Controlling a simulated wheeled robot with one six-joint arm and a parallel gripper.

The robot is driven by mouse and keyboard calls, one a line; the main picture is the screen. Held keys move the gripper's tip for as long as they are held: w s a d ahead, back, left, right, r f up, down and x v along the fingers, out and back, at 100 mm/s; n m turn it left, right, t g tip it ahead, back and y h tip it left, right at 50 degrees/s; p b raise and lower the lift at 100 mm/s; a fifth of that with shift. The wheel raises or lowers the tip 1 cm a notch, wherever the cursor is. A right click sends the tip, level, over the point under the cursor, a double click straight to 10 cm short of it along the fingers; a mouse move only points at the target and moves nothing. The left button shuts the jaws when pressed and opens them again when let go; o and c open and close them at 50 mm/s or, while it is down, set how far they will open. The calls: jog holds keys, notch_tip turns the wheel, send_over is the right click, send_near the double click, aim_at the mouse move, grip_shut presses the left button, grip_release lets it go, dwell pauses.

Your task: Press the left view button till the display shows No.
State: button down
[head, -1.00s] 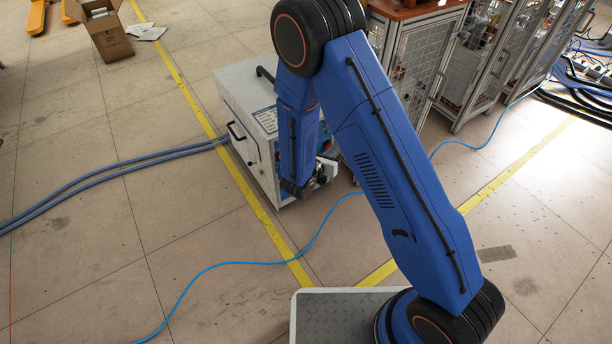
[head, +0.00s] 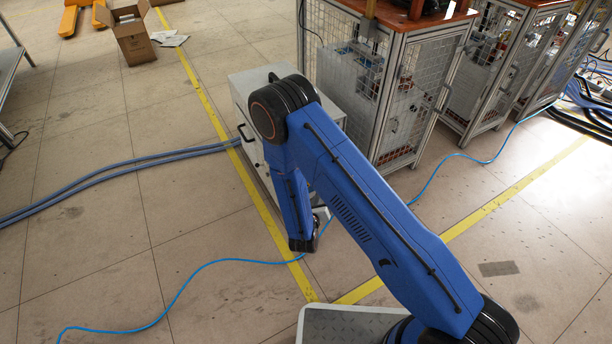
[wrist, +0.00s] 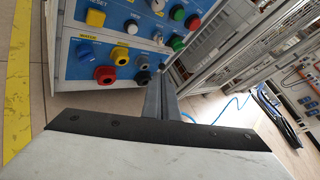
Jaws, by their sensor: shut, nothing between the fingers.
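The heater (head: 241,88) is a light grey box on the floor in the head view, its front mostly hidden behind my arm. In the wrist view its blue and white control panel (wrist: 66,64) fills the top left, tilted. It bears a blue button (wrist: 85,50), a yellow button (wrist: 95,17), a yellow knob (wrist: 120,53), dark knobs (wrist: 143,62), green buttons (wrist: 177,43) and a red one (wrist: 193,21). I cannot pick out the left view button or the display. My gripper (wrist: 159,84) is shut and empty, its tips by the panel's lower right edge; contact cannot be told.
Mesh-sided cabinets (head: 410,105) stand right of the heater, close to it. A thin blue cable (head: 200,268) and thicker blue hoses (head: 110,175) lie on the floor. An open cardboard box (head: 134,40) is at the back left. Floor to the left is largely clear.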

jog(key=shift+w+a, duration=0.1)
jog(key=w+a, duration=0.4)
jog(key=w, duration=0.3)
jog(key=shift+a, duration=0.4)
jog(key=shift+w, duration=0.15)
dwell(2.0)
jog(key=shift+w+a, duration=0.2)
jog(key=shift+w, duration=0.05)
jog(key=shift+w+a, duration=0.25)
jog(key=shift+w, duration=0.1)
dwell(0.9)
dwell(0.3)
jog(key=shift+s+d, duration=0.5)
jog(key=shift+s, duration=0.2)
jog(key=shift+s+d, duration=0.45)
jog(key=shift+s, duration=0.25)
jog(key=shift+s+d, duration=0.45)
jog(key=shift+s, duration=0.25)
jog(key=shift+s+d, duration=0.45)
jog(key=shift+s, duration=0.25)
